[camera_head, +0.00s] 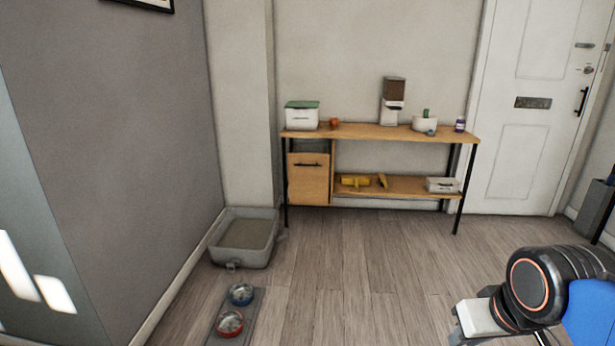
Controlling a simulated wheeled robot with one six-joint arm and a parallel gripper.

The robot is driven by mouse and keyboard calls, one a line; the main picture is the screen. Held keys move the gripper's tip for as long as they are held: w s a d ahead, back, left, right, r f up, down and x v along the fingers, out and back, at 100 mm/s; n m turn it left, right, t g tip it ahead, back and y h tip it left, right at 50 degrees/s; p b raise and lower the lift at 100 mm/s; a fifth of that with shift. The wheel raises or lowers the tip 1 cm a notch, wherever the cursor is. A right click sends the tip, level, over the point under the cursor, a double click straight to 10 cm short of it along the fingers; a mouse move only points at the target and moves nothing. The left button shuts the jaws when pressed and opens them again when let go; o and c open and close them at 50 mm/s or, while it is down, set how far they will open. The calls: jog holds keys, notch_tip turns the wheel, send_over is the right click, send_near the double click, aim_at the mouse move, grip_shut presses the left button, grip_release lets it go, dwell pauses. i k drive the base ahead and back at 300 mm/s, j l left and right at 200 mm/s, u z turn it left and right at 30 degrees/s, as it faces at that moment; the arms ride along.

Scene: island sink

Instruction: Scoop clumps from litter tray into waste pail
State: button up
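The grey litter tray (246,255) sits on the floor in the corner, left of the wooden console table. Its litter (245,234) looks flat and brownish; clumps are too small to make out. A small grey piece shows at the tray's front edge. A white bin with a green lid (302,117) stands on the table top at left; I cannot tell whether it is the waste pail. I cannot make out a scoop. Part of my arm shows at lower right, far from the tray; my gripper's fingertips are not in view.
Two bowls on a grey mat (223,335) lie on the floor in front of the tray. The console table (375,131) holds a feeder (393,102) and small items, with yellow things on its lower shelf. A grey bin (592,207) stands at far right. The middle floor is clear.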

aim_at(310, 172)
jog(key=i, duration=1.7)
jog(key=i+l+u, duration=0.1)
jog(key=i+u, duration=0.2)
jog(key=i, duration=0.25)
jog(key=i+l+u, duration=0.35)
jog(key=i, duration=0.2)
jog(key=i+l+u, duration=0.3)
jog(key=i, duration=0.25)
